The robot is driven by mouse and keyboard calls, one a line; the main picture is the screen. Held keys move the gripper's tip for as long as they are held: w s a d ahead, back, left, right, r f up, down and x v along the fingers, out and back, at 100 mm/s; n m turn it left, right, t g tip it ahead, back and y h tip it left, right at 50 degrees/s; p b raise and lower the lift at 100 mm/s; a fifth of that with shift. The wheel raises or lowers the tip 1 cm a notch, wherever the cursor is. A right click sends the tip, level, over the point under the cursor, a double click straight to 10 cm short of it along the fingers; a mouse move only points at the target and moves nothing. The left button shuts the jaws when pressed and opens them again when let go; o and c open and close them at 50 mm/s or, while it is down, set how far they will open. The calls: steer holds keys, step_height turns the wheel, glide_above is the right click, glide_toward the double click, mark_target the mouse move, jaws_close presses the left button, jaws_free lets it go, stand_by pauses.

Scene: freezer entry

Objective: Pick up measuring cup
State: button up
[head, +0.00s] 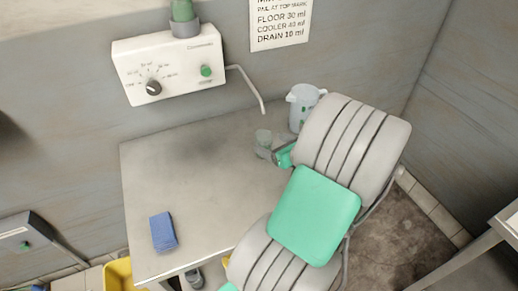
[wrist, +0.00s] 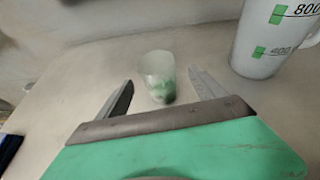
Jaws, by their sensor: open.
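The measuring cup (wrist: 157,70), a small translucent cup with green at its lower part, stands upright on the table. In the wrist view it appears between my two finger tips, a little beyond them. In the head view the cup (head: 263,137) stands at the right part of the table, just past my gripper (head: 270,152). In the wrist view my gripper (wrist: 160,80) is open and empty, its fingers spread to either side of the cup. I cannot tell whether either finger touches it. My arm hides part of the table in the head view.
A larger graduated jug (head: 303,105) stands behind and right of the cup; it is close to the right finger side in the wrist view (wrist: 270,45). A dispenser (head: 170,65) with a bent spout hangs above. A blue sponge (head: 163,231) lies front left.

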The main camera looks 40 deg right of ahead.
steer(key=shift+s+f, duration=0.1)
steer(key=shift+f, duration=0.55)
steer(key=x, duration=0.7)
steer(key=shift+w+a+r+p, duration=0.15)
steer(key=shift+w+r+p, duration=0.1)
steer(key=shift+p, duration=0.05)
steer(key=shift+w+f, duration=0.15)
steer(key=shift+w, duration=0.15)
steer(key=shift+c, duration=0.6)
steer(key=c, duration=1.5)
